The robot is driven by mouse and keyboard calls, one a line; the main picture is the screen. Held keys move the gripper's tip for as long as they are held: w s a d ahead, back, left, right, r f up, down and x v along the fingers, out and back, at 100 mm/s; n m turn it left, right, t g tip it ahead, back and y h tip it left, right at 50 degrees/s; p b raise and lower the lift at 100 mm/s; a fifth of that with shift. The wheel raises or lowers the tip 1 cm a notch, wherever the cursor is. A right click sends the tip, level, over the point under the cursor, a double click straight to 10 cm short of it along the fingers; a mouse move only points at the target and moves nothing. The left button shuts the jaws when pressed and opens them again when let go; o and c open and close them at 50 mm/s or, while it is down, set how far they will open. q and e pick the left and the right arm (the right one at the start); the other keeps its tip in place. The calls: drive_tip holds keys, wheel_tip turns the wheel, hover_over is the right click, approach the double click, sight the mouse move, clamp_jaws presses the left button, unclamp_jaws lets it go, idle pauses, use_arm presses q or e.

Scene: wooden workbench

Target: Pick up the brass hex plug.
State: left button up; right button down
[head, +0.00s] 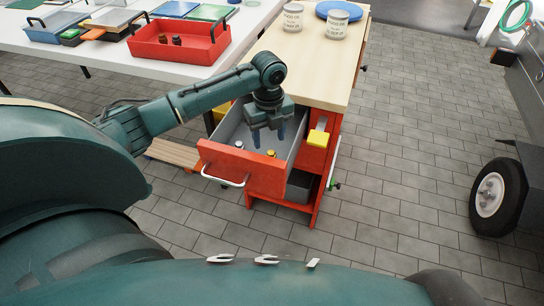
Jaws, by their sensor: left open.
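The red-fronted drawer (210,154) of the workbench is pulled open, with a grey inside. A small yellowish piece (271,153) lies in it near the front and looks like the brass hex plug, though it is too small to be sure of its shape. Another small piece (239,145) lies to its left by the front wall. My left gripper (268,140) points down into the drawer, its two dark fingers apart with nothing seen between them. In the picture, the fingertips are just above and behind the yellowish piece; their height over the floor is unclear.
The wooden worktop (305,72) behind carries two labelled cans (292,18) and a blue plate (338,8). A red tray (180,52) holding small dark items stands on the white table. A yellow block (318,138) sits right of the drawer.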

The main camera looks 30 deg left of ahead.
sight(271, 152)
use_arm(q)
wheel_tip(271, 152, down, 2)
drive_tip(key=shift+f, duration=0.15)
drive_tip(key=f+b, duration=0.1)
drive_tip(key=f, duration=0.1)
drive_tip(key=f+b, duration=0.1)
drive_tip(key=f, duration=0.2)
drive_tip(key=shift+w+d, duration=0.1)
drive_tip(key=shift+w, duration=0.1)
drive_tip(key=c, duration=1.1)
use_arm(e)
drive_tip(key=shift+w+a+f+n, duration=0.15)
drive_tip(key=shift+a+f+n, duration=0.1)
drive_tip(key=shift+f, duration=0.3)
drive_tip(key=shift+w+a+f+n, duration=0.15)
drive_tip(key=shift+a+f, duration=0.05)
drive_tip(key=shift+f, duration=0.35)
